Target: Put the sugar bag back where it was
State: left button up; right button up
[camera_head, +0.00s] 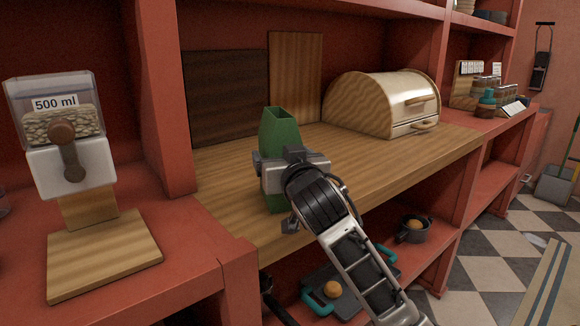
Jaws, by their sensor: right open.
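A green bag (279,131), which looks like the sugar bag, stands upright on the wooden counter (225,180) near its front edge. My right gripper (283,165) is at the bag, in front of its middle part, and it is open. The gripper hides much of the bag, so I cannot tell whether the fingers touch it. My left gripper is not in view.
A wooden bread box (382,103) and upright boards (296,78) stand behind. A dispenser marked 500 ml (70,165) is at the left, beyond a red post (160,100). The lower shelf holds a tray (345,296) and a pot (412,232). The counter left of the bag is clear.

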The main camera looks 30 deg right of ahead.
pick_arm(q)
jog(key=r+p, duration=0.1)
jog(key=p, duration=0.2)
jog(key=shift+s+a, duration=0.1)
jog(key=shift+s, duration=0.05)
pick_arm(e)
jog(key=v, duration=1.1)
jog(key=shift+s, duration=0.3)
jog(key=shift+a, duration=0.1)
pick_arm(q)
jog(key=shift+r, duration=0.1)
